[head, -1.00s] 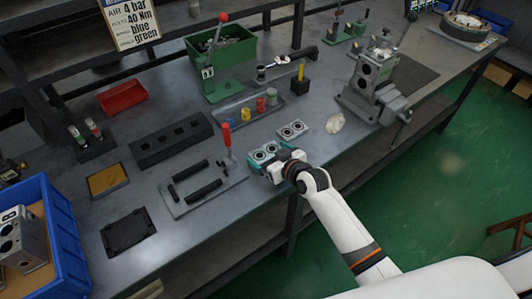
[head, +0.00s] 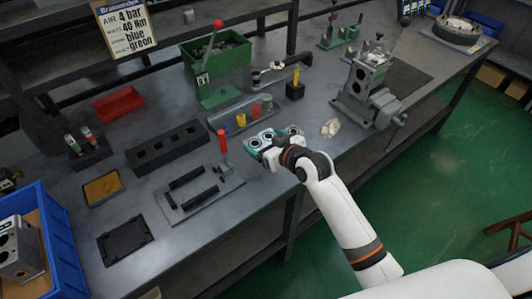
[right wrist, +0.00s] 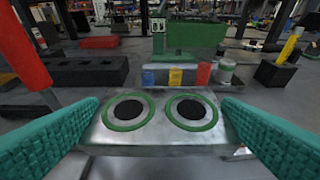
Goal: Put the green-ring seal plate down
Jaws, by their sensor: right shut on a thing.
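The green-ring seal plate (right wrist: 160,112) is a flat metal plate with two dark round holes, each ringed in green. In the right wrist view it lies level between the two teal fingers of my right gripper (head: 266,144), which is shut on it. In the head view the held plate (head: 259,138) is over the bench near its front edge, partly covered by the gripper. I cannot tell whether it touches the bench. A second ringed plate (head: 290,131) shows just right of it, partly hidden by my gripper. My left gripper is not in view.
A fixture plate with a red-handled lever (head: 223,148) stands close on the left. A tray of coloured cylinders (head: 238,113) lies behind. A pale crumpled item (head: 330,128) and a vise holding a valve block (head: 368,75) are to the right. The front bench edge is close.

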